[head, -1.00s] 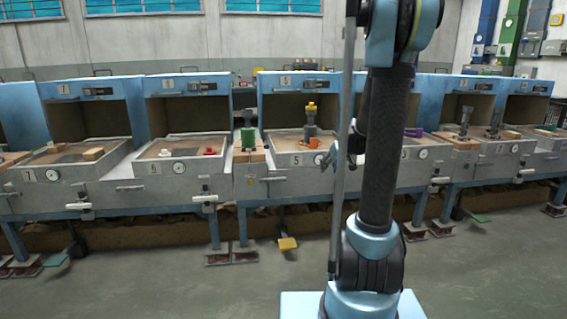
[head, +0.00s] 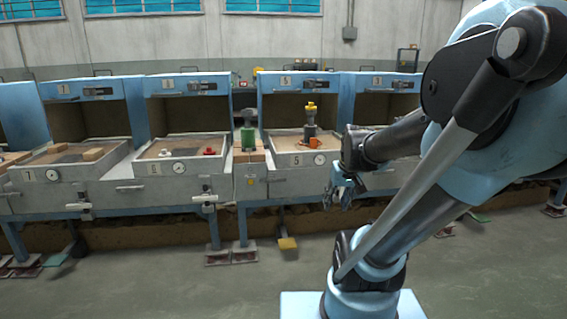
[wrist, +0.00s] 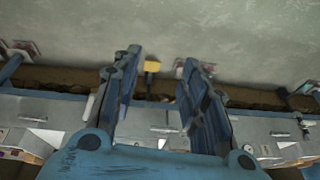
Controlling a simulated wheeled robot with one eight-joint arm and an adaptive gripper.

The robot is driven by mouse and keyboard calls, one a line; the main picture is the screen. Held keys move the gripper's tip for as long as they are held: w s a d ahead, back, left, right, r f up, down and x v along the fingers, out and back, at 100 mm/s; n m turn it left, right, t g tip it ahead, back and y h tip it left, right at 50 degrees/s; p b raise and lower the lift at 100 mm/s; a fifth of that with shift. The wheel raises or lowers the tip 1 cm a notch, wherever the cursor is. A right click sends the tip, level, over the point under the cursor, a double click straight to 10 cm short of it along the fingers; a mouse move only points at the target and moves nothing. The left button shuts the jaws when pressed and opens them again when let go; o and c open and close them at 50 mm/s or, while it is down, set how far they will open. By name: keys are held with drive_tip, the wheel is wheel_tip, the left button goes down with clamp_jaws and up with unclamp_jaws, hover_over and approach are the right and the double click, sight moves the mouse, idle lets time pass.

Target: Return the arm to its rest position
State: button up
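My gripper (head: 343,191) hangs at the end of my folded arm in the head view, in front of the station marked 5 and apart from it. In the wrist view my gripper (wrist: 158,95) shows two blue fingers spread well apart. My arm's large blue and black links fill the right side of the head view and hide the stations there.
A row of blue and grey stations stands ahead; station 5's tray (head: 285,160) holds a grey, yellow-topped piece (head: 310,122) and an orange piece (head: 311,141). A yellow pedal (head: 287,243) sticks out below. Grey floor (head: 180,290) is open in front.

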drive_tip(key=s+d+f+m+g+h, duration=0.1)
drive_tip(key=s+f, duration=0.3)
drive_tip(key=s, duration=0.7)
drive_tip(key=shift+s+d+f+g, duration=0.2)
drive_tip(key=shift+d+f+g, duration=0.1)
drive_tip(key=shift+w+f, duration=0.2)
drive_tip(key=shift+w, duration=0.3)
